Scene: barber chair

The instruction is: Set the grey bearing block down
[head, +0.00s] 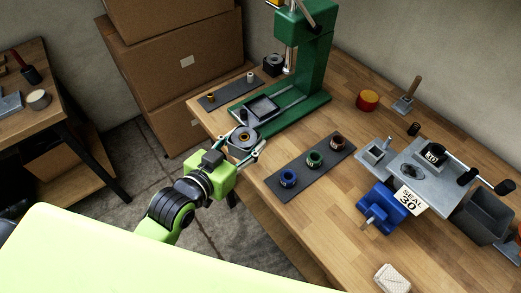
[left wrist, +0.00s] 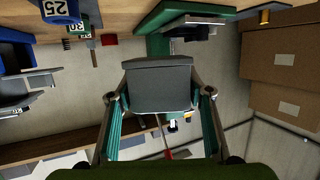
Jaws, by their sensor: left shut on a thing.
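My left gripper (head: 243,147) is shut on the grey bearing block (head: 240,138), a squat block with a round dark bore on top. It holds the block at the near edge of the wooden bench, just in front of the green press (head: 316,75). In the left wrist view the block's plain grey face (left wrist: 158,90) sits between the two fingers (left wrist: 159,96). Whether the block touches the bench is hidden. My right gripper is not in view.
A dark mat (head: 297,178) with blue, green and brown rings lies right of the gripper. Another mat (head: 215,101) with small pegs lies left of the press. A blue vise (head: 382,212), a grey bin (head: 484,219) and a cloth (head: 392,279) are further right.

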